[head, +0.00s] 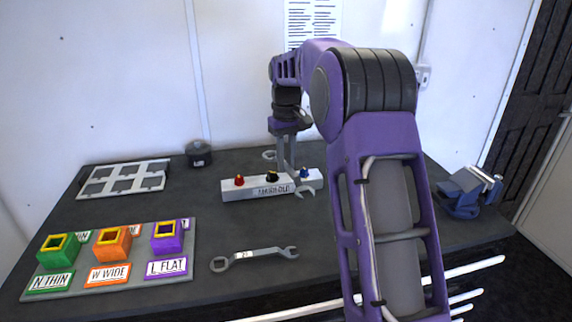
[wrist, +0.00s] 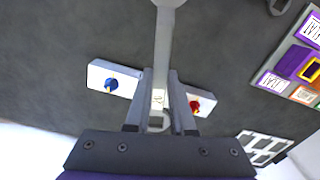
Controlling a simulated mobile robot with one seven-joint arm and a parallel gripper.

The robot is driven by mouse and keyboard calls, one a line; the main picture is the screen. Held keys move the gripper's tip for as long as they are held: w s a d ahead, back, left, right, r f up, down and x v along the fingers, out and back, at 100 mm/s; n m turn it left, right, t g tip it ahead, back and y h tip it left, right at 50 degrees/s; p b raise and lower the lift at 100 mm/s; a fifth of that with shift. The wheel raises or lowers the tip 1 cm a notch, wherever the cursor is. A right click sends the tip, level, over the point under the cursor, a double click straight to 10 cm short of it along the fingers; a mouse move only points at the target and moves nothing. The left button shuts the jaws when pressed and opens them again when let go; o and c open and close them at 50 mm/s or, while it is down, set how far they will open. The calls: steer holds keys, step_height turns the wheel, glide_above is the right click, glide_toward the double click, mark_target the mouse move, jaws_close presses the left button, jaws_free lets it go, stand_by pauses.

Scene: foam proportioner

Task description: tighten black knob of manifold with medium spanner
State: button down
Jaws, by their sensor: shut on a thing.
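The white manifold (head: 242,189) stands on the dark table with a red knob (head: 239,180), a black knob (head: 272,176) and a blue knob (head: 304,173). My gripper (head: 287,170) is over the manifold, pointing down, shut on a grey spanner (wrist: 164,45). In the wrist view the fingers (wrist: 160,78) close on its shaft, near a small label. In the wrist view the blue knob (wrist: 111,85) and red knob (wrist: 195,105) show; the black one is hidden. I cannot tell whether spanner and manifold touch.
A second spanner (head: 255,257) lies at the table's front. A board with green (head: 58,249), orange (head: 112,242) and purple (head: 167,238) holders is at left. A grey rack (head: 125,178) and dark pot (head: 199,153) stand behind. A blue-grey device (head: 464,194) is at right.

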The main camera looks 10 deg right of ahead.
steer(key=shift+w+a+f, duration=0.1)
steer(key=shift+w+a, duration=0.05)
steer(key=shift+w, duration=0.05)
steer(key=shift+f, duration=3.6)
steer(key=a+m+b, duration=0.1)
steer(key=a+m, duration=0.1)
steer(key=shift+s+m, duration=0.1)
steer(key=shift+m, duration=0.3)
steer(key=shift+a+r+m, duration=0.1)
steer(key=shift+a+m, duration=0.2)
steer(key=shift+a+m+p, duration=0.45)
steer(key=shift+a+m, duration=0.3)
steer(key=shift+m, duration=0.15)
steer(key=shift+w+a+m, duration=0.25)
steer(key=shift+a+m, duration=0.25)
steer(key=shift+m, duration=0.1)
steer(key=shift+w+a+m, duration=0.25)
steer(key=shift+a+m, duration=0.2)
steer(key=shift+m, duration=0.15)
steer(key=shift+w+a+m, duration=0.35)
steer(key=shift+a+m, duration=0.15)
steer(key=shift+m, duration=0.25)
steer(key=shift+w+a+m, duration=0.3)
steer(key=shift+a+m, duration=0.15)
steer(key=shift+m, duration=0.3)
